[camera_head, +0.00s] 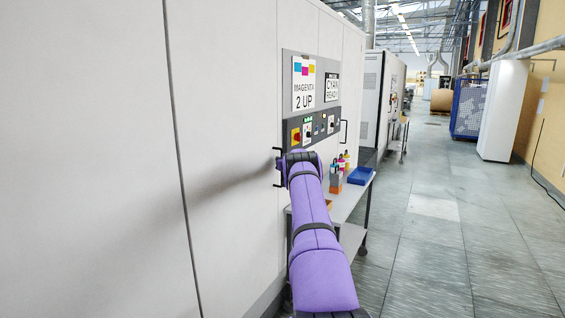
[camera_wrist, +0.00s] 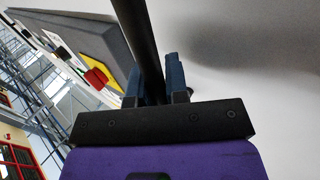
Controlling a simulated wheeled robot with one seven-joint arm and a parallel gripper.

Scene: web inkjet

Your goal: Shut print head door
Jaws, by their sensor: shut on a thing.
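The print head door (camera_head: 235,130) is a large, plain white panel on the left in the head view. Its grey-white face also fills the right of the wrist view (camera_wrist: 265,115). A black bar handle (camera_head: 278,151) stands near the panel's right edge. My gripper (camera_head: 284,166) is at this handle, at the end of my purple arm. In the wrist view the dark bar (camera_wrist: 139,35) passes between the blue-grey fingers of my gripper (camera_wrist: 155,82), which are shut on it. I cannot tell whether the door is ajar or flush.
A control panel (camera_head: 318,125) with Magenta and Cyan signs is right of the handle. A second handle (camera_head: 345,131) lies beyond it. A cart (camera_head: 352,196) with bottles and a blue tray (camera_head: 360,176) stands close right of my arm. The aisle floor (camera_head: 440,240) is clear.

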